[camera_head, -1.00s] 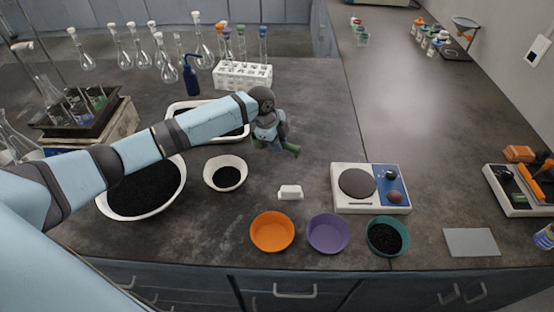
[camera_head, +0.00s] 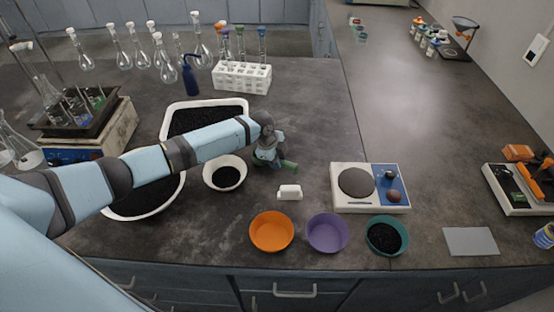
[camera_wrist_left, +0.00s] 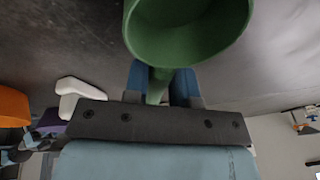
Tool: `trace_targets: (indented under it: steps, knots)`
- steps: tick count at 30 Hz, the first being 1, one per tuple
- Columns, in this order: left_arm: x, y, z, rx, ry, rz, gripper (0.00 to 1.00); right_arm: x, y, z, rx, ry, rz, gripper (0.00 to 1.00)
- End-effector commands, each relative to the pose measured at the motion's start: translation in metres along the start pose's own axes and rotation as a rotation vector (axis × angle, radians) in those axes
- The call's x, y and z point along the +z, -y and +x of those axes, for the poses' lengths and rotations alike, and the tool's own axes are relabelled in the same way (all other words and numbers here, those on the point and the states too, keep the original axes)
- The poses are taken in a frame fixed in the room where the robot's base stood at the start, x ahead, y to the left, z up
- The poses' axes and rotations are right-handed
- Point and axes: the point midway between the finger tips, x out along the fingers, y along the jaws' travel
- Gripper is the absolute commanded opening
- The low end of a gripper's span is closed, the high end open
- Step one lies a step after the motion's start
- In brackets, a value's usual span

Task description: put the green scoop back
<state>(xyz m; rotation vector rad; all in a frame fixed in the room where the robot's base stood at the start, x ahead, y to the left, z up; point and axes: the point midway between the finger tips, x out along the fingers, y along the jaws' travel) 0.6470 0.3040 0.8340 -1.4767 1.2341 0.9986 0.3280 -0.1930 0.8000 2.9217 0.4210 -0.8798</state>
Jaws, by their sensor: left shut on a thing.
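The green scoop (camera_head: 289,166) is held in my left gripper (camera_head: 272,161), above the dark bench between the small white bowl and the balance. In the left wrist view the scoop's round green cup (camera_wrist_left: 188,30) is at the top, and its handle passes between the two blue fingers of the gripper (camera_wrist_left: 162,82). The gripper is shut on the handle. A small white block (camera_head: 289,192), perhaps a scoop rest, stands on the bench just in front of the scoop, apart from it. The block also shows in the left wrist view (camera_wrist_left: 78,92). My right gripper is not in view.
An orange bowl (camera_head: 271,232), a purple bowl (camera_head: 328,233) and a teal bowl (camera_head: 386,236) with black grains line the front edge. A balance (camera_head: 345,200) stands right of the block. A white bowl (camera_head: 218,183) with black grains and a white tray (camera_head: 205,104) are left and behind.

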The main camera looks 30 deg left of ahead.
Motion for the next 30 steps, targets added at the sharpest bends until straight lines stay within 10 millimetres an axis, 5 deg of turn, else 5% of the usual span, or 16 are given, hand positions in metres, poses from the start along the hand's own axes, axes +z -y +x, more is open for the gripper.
trace_targets:
  steps: [1, 2, 5, 17, 30]
  knots:
    - [0.0, -0.001, 0.003, 0.0, 0.0, 0.0, 0.0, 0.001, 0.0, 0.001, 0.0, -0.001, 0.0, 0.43]
    - [0.0, 0.0, 0.002, 0.0, 0.0, 0.0, 0.32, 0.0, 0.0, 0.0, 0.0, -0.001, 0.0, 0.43]
    - [0.0, 0.0, 0.001, 0.0, 0.0, 0.0, 0.5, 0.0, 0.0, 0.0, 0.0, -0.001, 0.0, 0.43]
    - [0.0, 0.001, -0.011, -0.002, 0.0, -0.001, 0.5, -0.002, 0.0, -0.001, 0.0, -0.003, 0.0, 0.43]
    - [0.0, 0.001, -0.099, -0.003, 0.001, 0.001, 0.5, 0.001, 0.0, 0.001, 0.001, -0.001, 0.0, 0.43]
